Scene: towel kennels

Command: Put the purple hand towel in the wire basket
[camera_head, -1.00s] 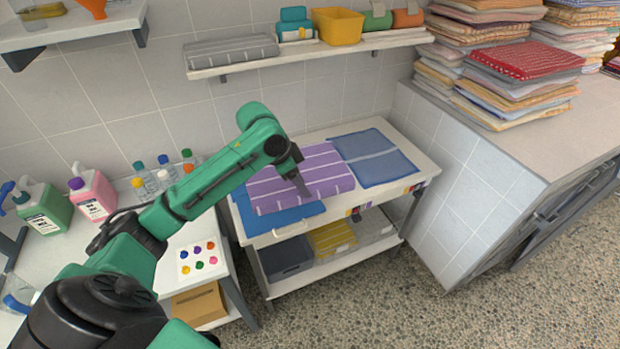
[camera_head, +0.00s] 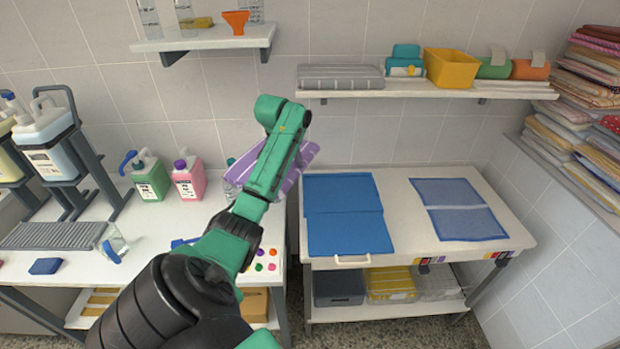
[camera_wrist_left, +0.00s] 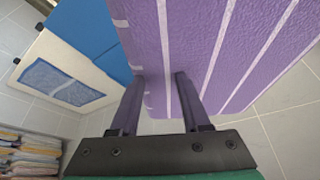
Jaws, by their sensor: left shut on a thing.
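The purple hand towel (camera_head: 300,165) with white stripes is held up in the air, partly hidden behind my left arm in the head view. In the left wrist view the towel (camera_wrist_left: 210,45) fills the top, folded and tilted. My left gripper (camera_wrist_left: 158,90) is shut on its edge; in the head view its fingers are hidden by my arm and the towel. My right gripper is not in view.
A blue mat (camera_head: 345,235) and blue mesh pieces (camera_head: 458,208) lie on the white cart (camera_head: 405,215). Bottles (camera_head: 188,180) stand on the left counter. A loaded wall shelf (camera_head: 425,88) hangs above.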

